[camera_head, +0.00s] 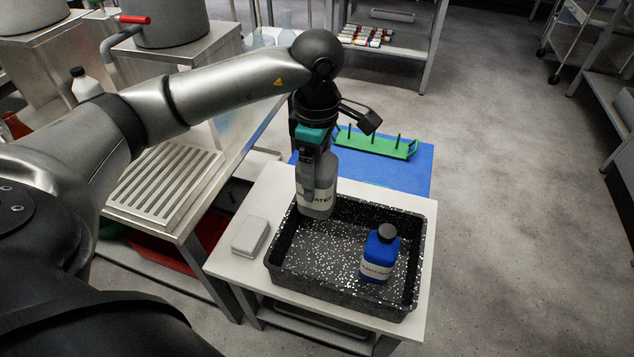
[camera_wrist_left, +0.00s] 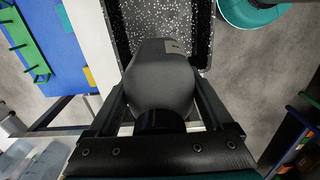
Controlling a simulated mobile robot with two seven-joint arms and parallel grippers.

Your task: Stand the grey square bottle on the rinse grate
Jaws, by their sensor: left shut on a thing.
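The grey square bottle (camera_head: 317,185) is upright at the back left corner of the black speckled tray (camera_head: 340,299). I cannot tell whether its base touches the tray floor. My left gripper (camera_head: 310,155) is shut on its upper part from above; the fingers hide its neck. In the left wrist view the grey bottle (camera_wrist_left: 162,75) sits between the two fingers (camera_wrist_left: 160,112). The rinse grate (camera_head: 165,180), with pale metal slats, lies to the left of the tray, beneath my left arm, and its visible slats are bare. My right gripper is not in view.
A blue bottle with a grey cap (camera_head: 380,255) stands in the tray's right part. A small white box (camera_head: 250,236) lies on the white table left of the tray. A green rack with pegs (camera_head: 375,144) stands on a blue mat behind. A white bottle (camera_head: 86,84) stands far left.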

